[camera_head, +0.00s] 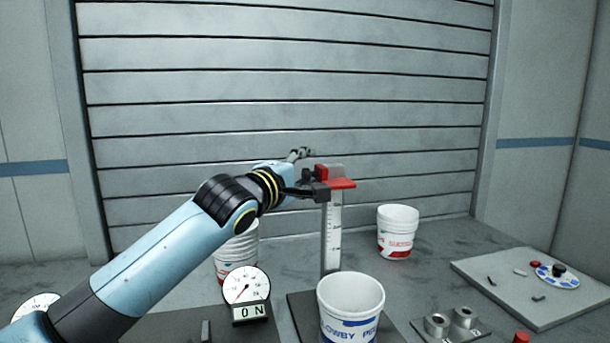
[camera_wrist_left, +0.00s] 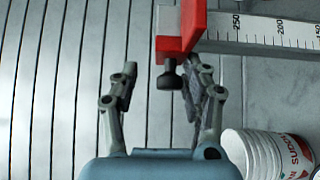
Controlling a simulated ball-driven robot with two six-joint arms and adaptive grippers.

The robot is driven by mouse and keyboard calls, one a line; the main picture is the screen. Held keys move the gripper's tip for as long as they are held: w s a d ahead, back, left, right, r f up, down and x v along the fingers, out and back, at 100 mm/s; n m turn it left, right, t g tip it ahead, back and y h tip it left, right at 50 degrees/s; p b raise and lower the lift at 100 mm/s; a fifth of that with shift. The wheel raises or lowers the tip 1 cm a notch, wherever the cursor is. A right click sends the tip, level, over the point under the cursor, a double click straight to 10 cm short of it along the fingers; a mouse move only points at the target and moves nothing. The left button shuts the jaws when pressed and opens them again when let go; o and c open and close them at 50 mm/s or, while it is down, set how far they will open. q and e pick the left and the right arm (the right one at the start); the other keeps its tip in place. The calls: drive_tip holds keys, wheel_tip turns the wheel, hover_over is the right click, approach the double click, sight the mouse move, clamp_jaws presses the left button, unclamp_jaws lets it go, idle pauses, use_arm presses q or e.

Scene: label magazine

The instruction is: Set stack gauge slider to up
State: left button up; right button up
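The stack gauge (camera_head: 334,235) is an upright white scale on a grey post. Its red slider (camera_head: 339,182) sits near the top of the post. In the left wrist view the slider (camera_wrist_left: 182,35) is by the 250 mark, with a black knob (camera_wrist_left: 169,78) sticking out. My left gripper (camera_head: 308,174) is at the slider. It also shows in the left wrist view (camera_wrist_left: 162,75), its fingers apart with the knob between them. The finger on the lower side is close to the knob; I cannot tell if they touch. My right gripper is not in view.
A white tub (camera_head: 350,305) stands in front of the post. White tubs also stand behind right (camera_head: 398,232) and behind the dial (camera_head: 246,287). A grey panel (camera_head: 500,292) with a blue disc lies at the right. Metal cylinders (camera_head: 463,317) stand at the front right.

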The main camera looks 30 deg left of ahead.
use_arm(q)
drive_tip(key=shift+f, duration=0.15)
drive_tip(key=shift+s+f, duration=0.1)
drive_tip(key=shift+s, duration=0.1)
drive_tip(key=s+d, duration=0.1)
drive_tip(key=s, duration=1)
drive_tip(key=shift+s, duration=0.3)
